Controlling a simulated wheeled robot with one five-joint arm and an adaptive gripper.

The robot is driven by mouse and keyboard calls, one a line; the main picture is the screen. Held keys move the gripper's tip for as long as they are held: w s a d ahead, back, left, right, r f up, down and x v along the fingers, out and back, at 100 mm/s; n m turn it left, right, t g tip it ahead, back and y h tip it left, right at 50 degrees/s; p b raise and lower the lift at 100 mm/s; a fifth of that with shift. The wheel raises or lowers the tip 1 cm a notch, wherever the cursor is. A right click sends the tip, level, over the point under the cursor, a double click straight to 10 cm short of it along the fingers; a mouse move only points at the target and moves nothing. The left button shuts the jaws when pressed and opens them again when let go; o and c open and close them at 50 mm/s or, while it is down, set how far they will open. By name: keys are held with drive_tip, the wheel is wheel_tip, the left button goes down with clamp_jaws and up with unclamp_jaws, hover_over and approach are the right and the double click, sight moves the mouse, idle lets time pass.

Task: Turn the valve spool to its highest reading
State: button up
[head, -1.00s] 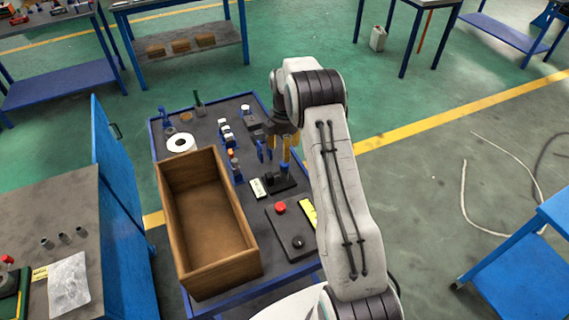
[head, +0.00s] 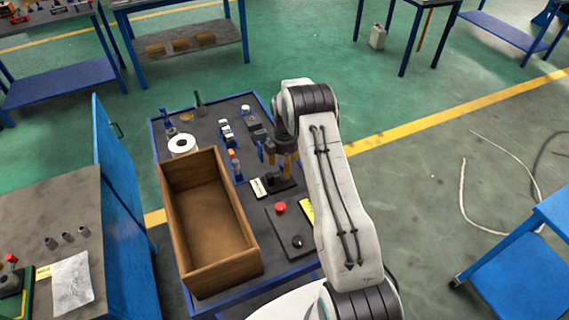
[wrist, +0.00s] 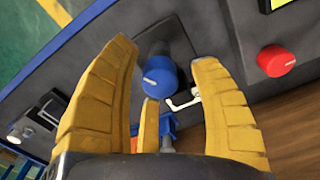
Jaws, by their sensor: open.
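The valve spool appears to be the blue round knob (wrist: 159,76) with a white mark on its face, on a dark mount. In the wrist view it sits between the yellow fingers of my gripper (wrist: 163,58), with gaps visible on both sides. My gripper is open and holds nothing. In the head view my gripper (head: 279,163) is low over the black base (head: 279,188) on the cart, and hides the knob. I cannot read any scale or the knob's reading.
A wooden box (head: 244,268) stands on the left of the blue-edged cart (head: 184,101). Small fittings stand behind the gripper.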

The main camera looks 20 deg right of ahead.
drive_tip(key=shift+c, duration=0.2)
clamp_jaws()
idle(0.3)
drive_tip(key=shift+f+b, duration=0.1)
drive_tip(key=shift+b, duration=0.25)
